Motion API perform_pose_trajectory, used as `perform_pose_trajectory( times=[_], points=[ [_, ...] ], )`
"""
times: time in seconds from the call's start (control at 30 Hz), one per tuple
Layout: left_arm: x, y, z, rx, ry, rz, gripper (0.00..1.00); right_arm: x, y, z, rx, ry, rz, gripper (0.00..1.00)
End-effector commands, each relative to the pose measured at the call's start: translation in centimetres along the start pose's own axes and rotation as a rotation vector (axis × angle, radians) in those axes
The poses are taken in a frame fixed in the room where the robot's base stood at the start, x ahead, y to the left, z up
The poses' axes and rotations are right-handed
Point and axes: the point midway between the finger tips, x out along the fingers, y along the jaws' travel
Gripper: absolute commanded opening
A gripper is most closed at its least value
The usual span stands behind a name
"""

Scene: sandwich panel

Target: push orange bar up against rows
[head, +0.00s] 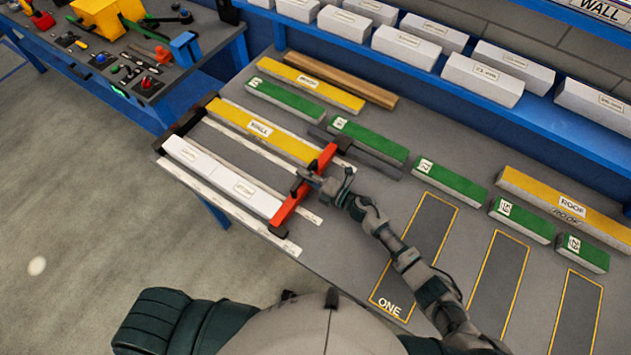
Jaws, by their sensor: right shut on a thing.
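The orange bar (290,204) lies across the right ends of the rows, slanting from upper right to lower left. The rows are a yellow labelled block (262,132) and, nearer me, a line of white blocks (222,180). The bar looks very close to the row ends; I cannot tell whether it touches them. My right gripper (312,184) is at the middle of the bar, on its right side, and is shut on it. The fingers partly hide the bar's middle. My left gripper is not in view.
Green blocks (368,142) and a long yellow roof block (563,205) lie on the grey table. Outlined slots (418,240) are empty at the right. A blue shelf (480,98) with white boxes runs along the back. A cluttered side table (212,30) stands at upper left.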

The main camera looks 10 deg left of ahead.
Motion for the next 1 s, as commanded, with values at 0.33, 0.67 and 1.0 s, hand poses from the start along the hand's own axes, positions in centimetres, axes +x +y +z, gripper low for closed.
perform_pose_trajectory(
  times=[0.33, 0.67, 1.0],
  points=[
    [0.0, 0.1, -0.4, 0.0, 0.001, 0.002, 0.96, 0.7, -0.6, -0.3, 0.001, 0.001, -0.011, 0.0],
    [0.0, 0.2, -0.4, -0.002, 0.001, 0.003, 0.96, 0.6, -0.3, -0.2, 0.0, 0.0, -0.006, 0.42],
    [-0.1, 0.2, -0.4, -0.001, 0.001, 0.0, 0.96, -2.0, -0.3, 0.0, -0.001, -0.001, -0.004, 0.42]
  ],
)
